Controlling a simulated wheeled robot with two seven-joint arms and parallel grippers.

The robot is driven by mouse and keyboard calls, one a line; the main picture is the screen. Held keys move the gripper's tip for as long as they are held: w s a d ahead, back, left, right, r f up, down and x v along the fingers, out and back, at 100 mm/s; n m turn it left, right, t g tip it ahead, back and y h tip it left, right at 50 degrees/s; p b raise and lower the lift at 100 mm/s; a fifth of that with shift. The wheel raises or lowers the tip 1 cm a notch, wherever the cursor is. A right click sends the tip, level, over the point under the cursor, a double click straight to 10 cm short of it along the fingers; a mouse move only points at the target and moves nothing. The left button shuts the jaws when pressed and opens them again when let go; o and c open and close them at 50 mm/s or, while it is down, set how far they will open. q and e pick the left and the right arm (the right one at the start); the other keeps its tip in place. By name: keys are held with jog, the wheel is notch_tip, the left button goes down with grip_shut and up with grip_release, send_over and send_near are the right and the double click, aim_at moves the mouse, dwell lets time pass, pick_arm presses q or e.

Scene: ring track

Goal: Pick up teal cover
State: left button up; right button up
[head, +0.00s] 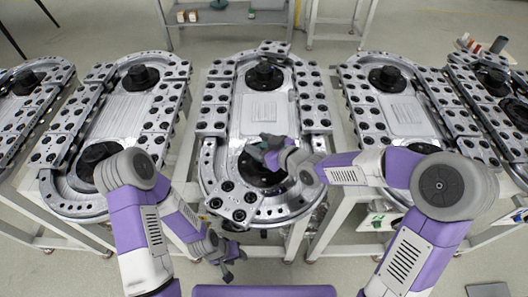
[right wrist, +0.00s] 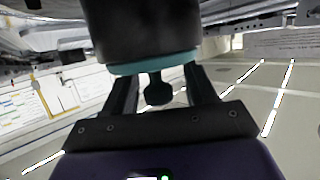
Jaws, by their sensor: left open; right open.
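The teal cover shows in the right wrist view as a teal rim (right wrist: 155,65) below a large dark cylinder (right wrist: 140,30), with a dark knob (right wrist: 158,92) sticking out from it. My right gripper (right wrist: 162,85) is open, with one finger on each side of the knob; I cannot tell whether they touch it. In the head view my right gripper (head: 262,150) is over the near hub of the middle ring track (head: 210,165), and a small teal patch shows beside it. My left gripper (head: 229,266) is open and empty, low in front of the track table.
More ring tracks stand on both sides, such as the left one (head: 60,165) and the right one (head: 465,150). A shelf (head: 230,17) with small items stands at the back. A dark teal cylinder (head: 498,45) stands at the far right. Gaps separate the tables.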

grip_shut()
dwell(0.3)
